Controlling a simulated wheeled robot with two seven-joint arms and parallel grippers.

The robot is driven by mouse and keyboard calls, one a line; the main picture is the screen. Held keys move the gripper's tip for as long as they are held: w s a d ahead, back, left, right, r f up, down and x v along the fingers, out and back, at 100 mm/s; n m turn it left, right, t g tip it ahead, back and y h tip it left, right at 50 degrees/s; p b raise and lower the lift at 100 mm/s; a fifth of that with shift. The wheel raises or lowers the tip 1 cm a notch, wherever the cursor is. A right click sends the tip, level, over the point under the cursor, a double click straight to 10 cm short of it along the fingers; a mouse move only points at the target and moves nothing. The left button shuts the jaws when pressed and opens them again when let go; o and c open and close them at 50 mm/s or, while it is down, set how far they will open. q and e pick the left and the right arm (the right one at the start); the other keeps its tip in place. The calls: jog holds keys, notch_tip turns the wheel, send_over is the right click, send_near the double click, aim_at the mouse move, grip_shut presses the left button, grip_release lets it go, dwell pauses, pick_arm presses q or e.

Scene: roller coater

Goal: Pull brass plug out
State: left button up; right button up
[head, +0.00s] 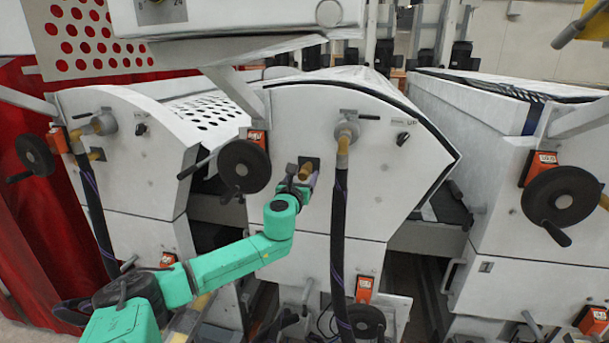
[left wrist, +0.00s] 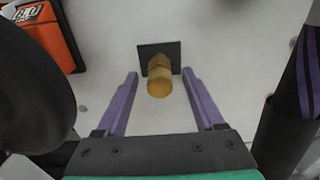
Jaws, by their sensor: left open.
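The brass plug (left wrist: 159,80) sticks out of a dark square plate (left wrist: 150,48) on the white machine panel. In the head view the plug (head: 306,171) shows just above my left gripper (head: 296,184). In the left wrist view my left gripper (left wrist: 160,82) is open, with one purple finger on each side of the plug. Gaps show between both fingers and the plug, so it is not gripped. My right gripper is not in view.
A black handwheel (head: 243,167) with an orange counter stands close left of the plug. A dark hose (head: 339,240) hangs close on the right from a brass fitting. White machine housings (head: 400,170) fill the space around.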

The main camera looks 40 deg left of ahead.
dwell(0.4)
pick_arm(q)
grip_shut()
dwell(1.4)
